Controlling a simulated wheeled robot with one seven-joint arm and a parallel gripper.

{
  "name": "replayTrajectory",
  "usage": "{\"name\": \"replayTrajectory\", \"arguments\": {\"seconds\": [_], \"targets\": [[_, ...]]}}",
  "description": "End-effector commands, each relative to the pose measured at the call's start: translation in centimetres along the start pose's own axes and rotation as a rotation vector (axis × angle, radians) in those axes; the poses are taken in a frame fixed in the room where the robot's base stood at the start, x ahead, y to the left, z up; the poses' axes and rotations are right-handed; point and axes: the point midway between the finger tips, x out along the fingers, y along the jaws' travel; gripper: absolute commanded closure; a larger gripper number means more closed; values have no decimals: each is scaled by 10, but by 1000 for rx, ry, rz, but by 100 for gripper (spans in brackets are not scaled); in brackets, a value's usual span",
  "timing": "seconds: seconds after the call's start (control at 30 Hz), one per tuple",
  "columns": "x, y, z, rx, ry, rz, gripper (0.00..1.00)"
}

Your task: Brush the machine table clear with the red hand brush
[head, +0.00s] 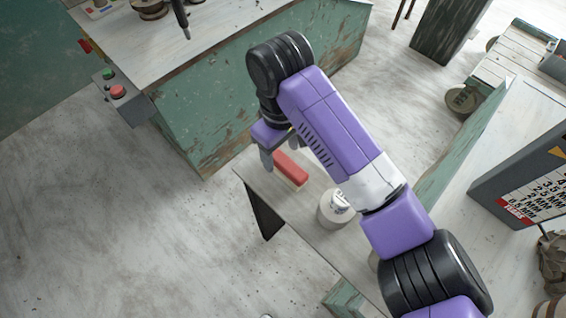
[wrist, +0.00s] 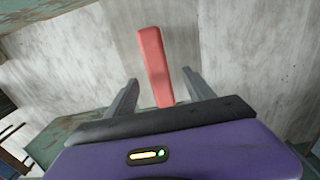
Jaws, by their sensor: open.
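The red hand brush (head: 291,169) lies on a grey side surface (head: 318,243) in the lower middle of the head view. My gripper (head: 281,154) is open and empty, pointing down just behind the brush's far end. In the wrist view the brush (wrist: 154,62) extends ahead, its near end between my two open fingers (wrist: 160,92); no finger visibly touches it. Its bristles are barely seen. The machine table (head: 150,38), pale-topped on a chipped green body, stands at the upper left. Its far part is cut off, and I cannot make out clay trimmings on it.
A white labelled tub (head: 335,209) stands close to the brush, beside my arm. A control box (head: 122,96) with green and red buttons juts from the machine. A dark vertical tool (head: 181,18) hangs over the machine table. Open floor (head: 110,220) lies at the left.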

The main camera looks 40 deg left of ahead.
Motion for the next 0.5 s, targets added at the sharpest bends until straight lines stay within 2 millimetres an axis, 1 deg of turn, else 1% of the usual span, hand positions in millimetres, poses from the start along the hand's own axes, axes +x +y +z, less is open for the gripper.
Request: {"name": "replayTrajectory", "arguments": {"seconds": [0.13,0.23,0.33,0.5], "targets": [[21,3,5,3,-2,-1,38],[35,2,4,2,-2,-1,38],[42,2,3,2,1,0,38],[44,2,3,1,1,1,38]]}}
